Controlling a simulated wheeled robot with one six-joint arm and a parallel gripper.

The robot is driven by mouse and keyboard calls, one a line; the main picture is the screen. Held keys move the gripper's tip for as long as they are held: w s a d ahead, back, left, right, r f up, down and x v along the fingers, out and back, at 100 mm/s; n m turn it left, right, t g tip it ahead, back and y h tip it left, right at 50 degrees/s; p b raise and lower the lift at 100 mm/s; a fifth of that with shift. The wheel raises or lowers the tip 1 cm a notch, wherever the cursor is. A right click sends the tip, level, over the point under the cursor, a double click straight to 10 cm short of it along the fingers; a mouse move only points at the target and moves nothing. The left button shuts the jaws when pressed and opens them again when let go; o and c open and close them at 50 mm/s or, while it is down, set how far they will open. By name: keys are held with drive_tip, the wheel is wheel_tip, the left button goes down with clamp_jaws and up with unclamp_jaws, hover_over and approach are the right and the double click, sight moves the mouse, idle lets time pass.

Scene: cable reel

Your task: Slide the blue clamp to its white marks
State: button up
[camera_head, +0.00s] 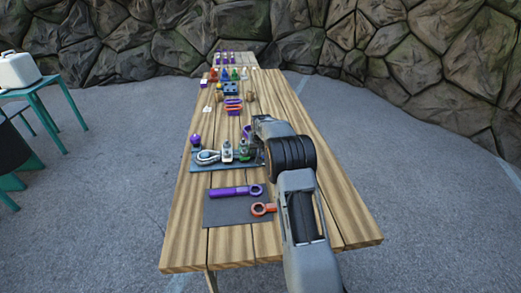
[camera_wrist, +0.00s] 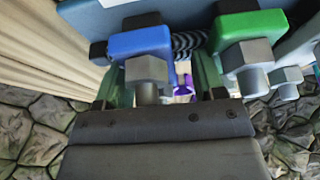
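The blue clamp (camera_wrist: 140,42) is in the wrist view, left of centre, with a grey hex bolt (camera_wrist: 147,72) facing me. My gripper (camera_wrist: 160,70) is open, with one green-edged finger on each side of the blue clamp. Gaps show beside the bolt, but I cannot tell whether either finger touches the clamp. A green clamp (camera_wrist: 249,27) with its own hex bolt is to the right. In the head view my arm covers the gripper, and I cannot make out the blue clamp. I cannot make out the white marks in either view.
In the head view, a blue board (camera_head: 203,165) with small fittings lies on the wooden table (camera_head: 190,225). Several small objects stand farther back. The table's front left is bare.

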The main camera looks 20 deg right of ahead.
drive_tip(key=shift+o, duration=0.8)
drive_tip(key=shift+d, duration=0.15)
drive_tip(key=shift+s+r, duration=0.1)
drive_tip(key=b+v, duration=0.1)
drive_tip(key=v, duration=1.2)
drive_tip(key=shift+s+r, duration=0.15)
drive_tip(key=shift+r, duration=0.1)
drive_tip(key=s+a+n, duration=0.1)
drive_tip(key=s+a, duration=0.4)
drive_tip(key=s, duration=0.6)
drive_tip(key=s+a+f+n, duration=0.1)
drive_tip(key=s+a, duration=0.3)
drive_tip(key=s, duration=0.7)
drive_tip(key=s+a+n+y, duration=0.1)
drive_tip(key=s+a, duration=0.4)
drive_tip(key=s, duration=0.6)
drive_tip(key=shift+a+f+g, duration=0.25)
drive_tip(key=shift+a+g, duration=0.05)
drive_tip(key=shift+a, duration=0.1)
